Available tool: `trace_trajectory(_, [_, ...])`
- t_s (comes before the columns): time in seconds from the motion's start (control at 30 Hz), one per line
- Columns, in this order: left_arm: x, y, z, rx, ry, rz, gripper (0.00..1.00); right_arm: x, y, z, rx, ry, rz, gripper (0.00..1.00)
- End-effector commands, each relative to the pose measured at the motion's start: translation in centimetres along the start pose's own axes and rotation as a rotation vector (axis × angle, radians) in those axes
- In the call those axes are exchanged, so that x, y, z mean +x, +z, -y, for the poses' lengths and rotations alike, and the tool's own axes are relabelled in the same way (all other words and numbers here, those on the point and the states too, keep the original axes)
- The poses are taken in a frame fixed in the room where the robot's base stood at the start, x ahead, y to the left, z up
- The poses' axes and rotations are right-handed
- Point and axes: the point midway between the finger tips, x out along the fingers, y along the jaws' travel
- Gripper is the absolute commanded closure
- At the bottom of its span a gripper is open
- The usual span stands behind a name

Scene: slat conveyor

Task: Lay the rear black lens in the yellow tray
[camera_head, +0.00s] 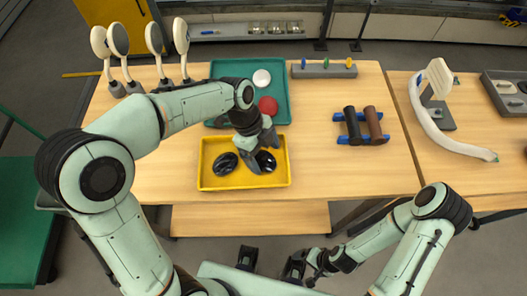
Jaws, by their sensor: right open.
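The yellow tray (203,178) lies on the wooden table in front of the green tray. One glossy black lens (224,164) lies in its left half. A second black lens (265,164) is at the right part of the yellow tray, right at the fingers of my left gripper (258,156). My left gripper reaches down over the tray, and its fingers partly cover this lens. I cannot tell whether they grip it or whether it rests on the tray floor. My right gripper (292,266) is open, low in front of the table, away from the trays.
The green tray (284,86) behind holds a white disc (262,78) and a red disc (268,105). A blue rack (362,139) with dark and brown rolls stands to the right. Several paddle-shaped pieces stand at the back left. The table's front right is clear.

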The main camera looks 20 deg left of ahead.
Motion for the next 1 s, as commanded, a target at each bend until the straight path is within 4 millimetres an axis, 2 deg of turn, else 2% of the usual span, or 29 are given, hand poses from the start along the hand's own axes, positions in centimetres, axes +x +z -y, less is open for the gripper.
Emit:
trace_trajectory(0.23, [0.2,0.1,-0.2,-0.001,0.01,0.001,0.12,0.0,0.0,0.0,0.0,0.0,0.0,0.08])
trace_trajectory(0.37, [-0.5,0.1,-0.2,-0.002,0.008,0.001,0.12,-0.1,0.0,0.0,0.0,0.0,0.0,0.08])
trace_trajectory(0.47, [-2.1,0.1,-0.1,-0.001,0.003,0.001,0.12,-0.3,-0.1,0.1,0.0,0.0,-0.001,0.08])
trace_trajectory(0.8, [-9.3,0.0,0.0,-0.001,0.0,0.002,0.12,-1.4,-0.3,0.6,-0.002,-0.002,-0.006,0.08])
trace_trajectory(1.0, [-11.6,0.0,0.0,0.0,0.002,0.001,0.12,-1.7,-0.4,0.8,-0.003,-0.003,-0.008,0.08])
